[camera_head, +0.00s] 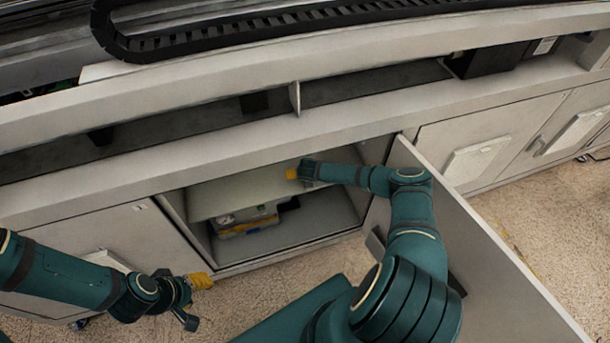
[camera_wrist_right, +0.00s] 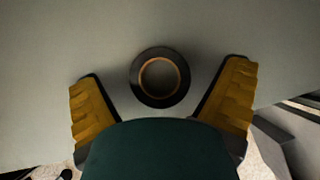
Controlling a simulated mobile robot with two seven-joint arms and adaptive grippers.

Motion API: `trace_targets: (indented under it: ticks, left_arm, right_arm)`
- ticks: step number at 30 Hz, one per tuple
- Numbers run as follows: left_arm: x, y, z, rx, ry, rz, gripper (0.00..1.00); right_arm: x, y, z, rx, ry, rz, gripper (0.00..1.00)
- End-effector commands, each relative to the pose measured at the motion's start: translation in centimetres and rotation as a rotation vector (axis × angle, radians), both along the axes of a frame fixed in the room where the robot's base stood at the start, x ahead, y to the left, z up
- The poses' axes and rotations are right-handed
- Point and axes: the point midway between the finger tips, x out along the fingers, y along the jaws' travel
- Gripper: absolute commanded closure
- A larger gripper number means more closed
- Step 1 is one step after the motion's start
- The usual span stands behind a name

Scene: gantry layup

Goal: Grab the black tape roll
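The black tape roll (camera_wrist_right: 137,78) lies flat on the cabinet shelf (camera_wrist_right: 45,40), with its brown inner core showing in the right wrist view. My right gripper (camera_wrist_right: 163,85) is open, its two yellow fingers apart on either side of the roll, which sits centred ahead of the palm. I cannot tell whether the fingers touch it; gaps show on both sides. In the head view my right gripper (camera_head: 293,174) reaches into the open cabinet over the upper shelf (camera_head: 225,197), and the roll cannot be made out there. My left gripper (camera_head: 203,281) is outside the cabinet at lower left, its opening unclear.
The open cabinet door (camera_head: 480,240) stands to the right of my right arm. A case with yellow parts (camera_head: 248,222) sits in the lower compartment. The countertop edge (camera_head: 270,135) runs above the opening. Floor (camera_head: 290,285) is clear in front.

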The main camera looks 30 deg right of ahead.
Motion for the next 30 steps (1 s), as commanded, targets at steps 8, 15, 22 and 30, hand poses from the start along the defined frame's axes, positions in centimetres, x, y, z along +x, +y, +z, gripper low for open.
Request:
trace_targets:
  ticks: [8, 15, 22, 30]
  left_arm:
    - [0.0, 0.0, 0.0, 0.0, 0.0, 0.0, 0.53]
    - [0.0, 0.0, 0.0, 0.0, 0.0, 0.0, 0.53]
    - [0.0, 0.0, 0.5, 0.0, 0.0, 0.001, 0.53]
    - [0.3, 0.0, 1.8, 0.002, -0.006, 0.006, 0.53]
  right_arm:
    - [0.0, 0.0, 0.0, 0.0, 0.0, 0.001, 0.79]
    - [0.0, 0.0, 0.0, -0.001, 0.001, 0.0, 0.79]
    - [0.0, -0.1, 1.3, -0.003, 0.0, 0.002, 0.8]
    - [-1.7, 0.8, 3.6, 0.0, 0.004, 0.004, 0.8]
